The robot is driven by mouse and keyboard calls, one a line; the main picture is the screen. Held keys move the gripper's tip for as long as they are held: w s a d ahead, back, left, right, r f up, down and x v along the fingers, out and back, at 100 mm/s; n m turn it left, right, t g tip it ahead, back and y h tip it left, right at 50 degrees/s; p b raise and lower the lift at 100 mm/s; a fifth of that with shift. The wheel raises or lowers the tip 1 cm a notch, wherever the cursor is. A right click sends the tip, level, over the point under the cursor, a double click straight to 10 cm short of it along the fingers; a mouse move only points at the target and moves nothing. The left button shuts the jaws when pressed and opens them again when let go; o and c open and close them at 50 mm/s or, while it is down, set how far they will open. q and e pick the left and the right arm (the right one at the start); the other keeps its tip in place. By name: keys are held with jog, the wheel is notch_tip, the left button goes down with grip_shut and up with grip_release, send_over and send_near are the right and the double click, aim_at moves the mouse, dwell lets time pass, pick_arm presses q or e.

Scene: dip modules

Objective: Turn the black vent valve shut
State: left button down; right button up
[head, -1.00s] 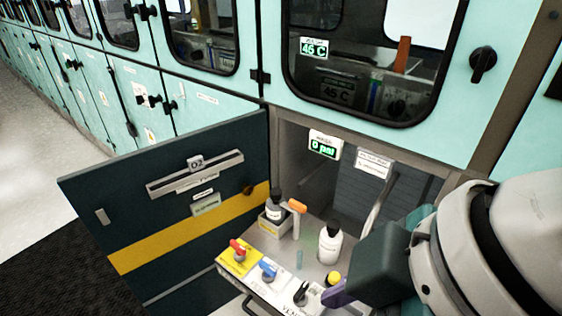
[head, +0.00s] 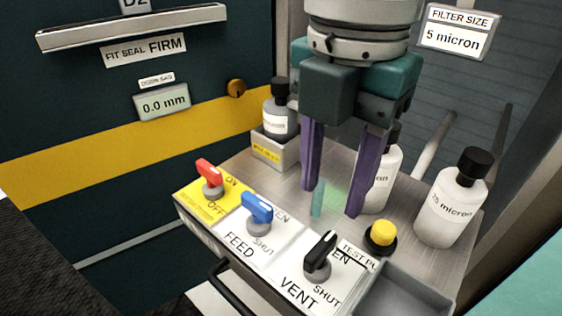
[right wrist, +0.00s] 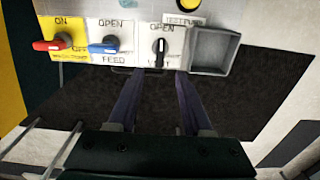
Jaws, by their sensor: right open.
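The black vent valve (head: 319,255) stands on a white plate marked VENT at the front of the panel. My left gripper is out of view.
Left of the vent stand a blue feed valve (head: 257,212) and a red valve (head: 211,178). A yellow button (head: 382,234) and grey tray (head: 405,292) lie right. White bottles (head: 452,200) and a boxed dark bottle (head: 279,115) stand behind. The open door (head: 130,180) borders the left.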

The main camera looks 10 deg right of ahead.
aim_at(322, 245)
notch_tip(322, 245, down, 10)
jog(key=b, duration=0.3)
grip_shut()
dwell(0.4)
